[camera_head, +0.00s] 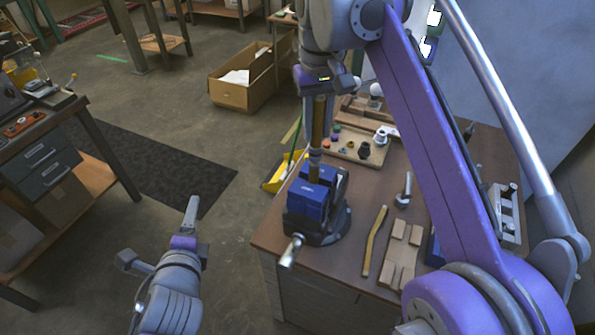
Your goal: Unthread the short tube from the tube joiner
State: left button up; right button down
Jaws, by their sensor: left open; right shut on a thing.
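My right gripper (318,142) points straight down above the blue vise (313,196) on the workbench. It is shut on an upright brass-coloured tube (319,118), which shows between its dark fingers. A small grey piece (315,160), seemingly the tube joiner, stands under the tube, just above the vise jaws. I cannot tell from here whether tube and joiner are still threaded together. My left gripper (192,208) is open and empty, low at the left over the floor, away from the bench. Its fingers are seen nearly edge-on.
The vise handle (291,250) sticks out at the front. A cardboard box (240,90) stands on the floor behind.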

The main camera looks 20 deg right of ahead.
pick_arm(q)
jog(key=d+r+m+h, duration=0.4)
jog(key=d+r+m, duration=0.1)
jog(key=d+m, duration=0.45)
jog(key=m+g+h, duration=0.2)
jog(key=m+h, duration=0.4)
jog(key=m, duration=0.5)
send_near(315, 151)
jog(key=x, duration=0.2)
jog(key=shift+m, duration=0.35)
jog(key=x, duration=1.2)
jog(key=shift+w, duration=0.25)
grip_shut()
pick_arm(e)
jog(key=c, duration=1.2)
grip_release()
jog(key=shift+c, duration=0.2)
grip_shut()
